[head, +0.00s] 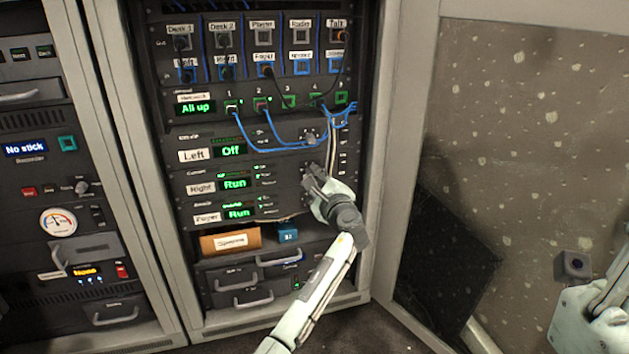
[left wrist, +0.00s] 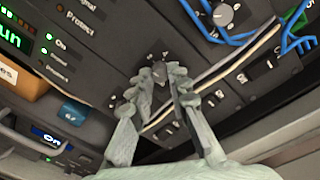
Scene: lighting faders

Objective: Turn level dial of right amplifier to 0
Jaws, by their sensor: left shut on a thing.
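The right amplifier (head: 202,188) is the rack unit labelled Right, with a green display (head: 235,184) reading Run. My left gripper (head: 314,178) reaches the right part of that unit from the lower right and covers its dial in the head view. In the left wrist view, the grey level dial (left wrist: 160,71) shows between the fingertips of my left gripper (left wrist: 163,83), which is shut on it. The dial's scale is too small and too covered to read. Part of my right arm's end (head: 592,315) shows at the lower right; its fingers cannot be made out.
The left amplifier (head: 194,155) above reads Off, and its dial (left wrist: 222,14) sits near blue cables (head: 283,143). The foyer amplifier (head: 238,213) below reads Run. An orange-brown box (head: 230,241) and a blue block (head: 288,235) sit under it. An open cabinet door stands on the right.

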